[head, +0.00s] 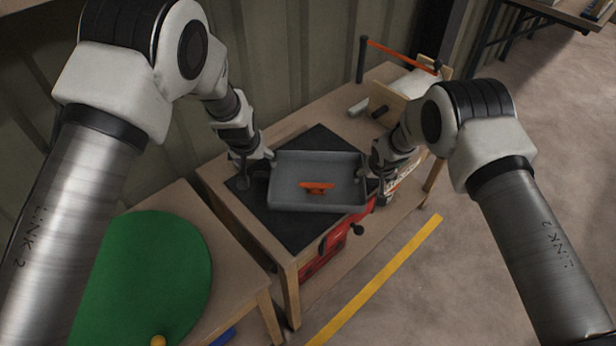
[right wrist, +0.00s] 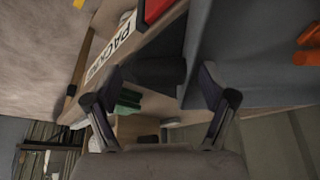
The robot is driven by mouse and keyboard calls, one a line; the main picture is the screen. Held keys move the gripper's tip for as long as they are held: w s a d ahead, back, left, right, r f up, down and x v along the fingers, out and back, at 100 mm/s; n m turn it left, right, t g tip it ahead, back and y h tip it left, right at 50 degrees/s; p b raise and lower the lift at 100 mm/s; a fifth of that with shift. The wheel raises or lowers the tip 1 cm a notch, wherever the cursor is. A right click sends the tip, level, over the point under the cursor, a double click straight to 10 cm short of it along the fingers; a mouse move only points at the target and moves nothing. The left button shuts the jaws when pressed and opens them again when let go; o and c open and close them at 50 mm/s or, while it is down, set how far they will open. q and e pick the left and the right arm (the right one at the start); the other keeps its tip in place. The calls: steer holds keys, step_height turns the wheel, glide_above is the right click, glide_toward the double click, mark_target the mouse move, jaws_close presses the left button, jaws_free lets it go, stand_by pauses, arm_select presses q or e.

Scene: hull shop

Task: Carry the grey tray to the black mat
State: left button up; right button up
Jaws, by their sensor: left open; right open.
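The grey tray (head: 290,202) rests on the black mat (head: 318,138), with dark mat showing around it. An orange object (head: 317,187) lies in the tray. My left gripper (head: 256,178) is open at the tray's left side. My right gripper (head: 367,176) is open at its right side. In the right wrist view, the right gripper's fingers (right wrist: 163,84) are spread, with one finger over or against the grey tray (right wrist: 240,45). Whether either gripper touches the tray is unclear.
The mat lies on a wooden table (head: 292,262) against a ribbed wall. A roll and an orange-barred rack (head: 405,55) stand at its back right. A red object (head: 335,240) sits below the table's edge.

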steer(key=v, duration=1.1)
steer(key=shift+s+r, duration=0.25)
steer(key=shift+r, duration=0.1)
